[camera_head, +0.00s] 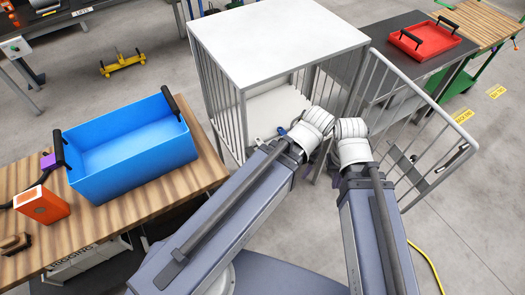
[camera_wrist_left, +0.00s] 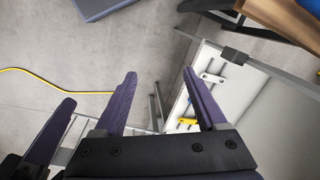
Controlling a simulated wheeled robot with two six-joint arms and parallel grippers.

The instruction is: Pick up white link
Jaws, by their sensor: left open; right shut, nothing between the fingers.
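A small white link-shaped piece (camera_wrist_left: 212,78) lies on the white cage floor in the left wrist view, beyond the right finger.
A white-topped cage (camera_head: 280,35) stands ahead, with its barred door (camera_head: 440,125) swung open to the right. A yellow piece (camera_wrist_left: 187,121) lies near the link. A blue bin (camera_head: 130,145) sits on the left wooden table (camera_head: 200,180). A red tray (camera_head: 425,42) is at the back right.

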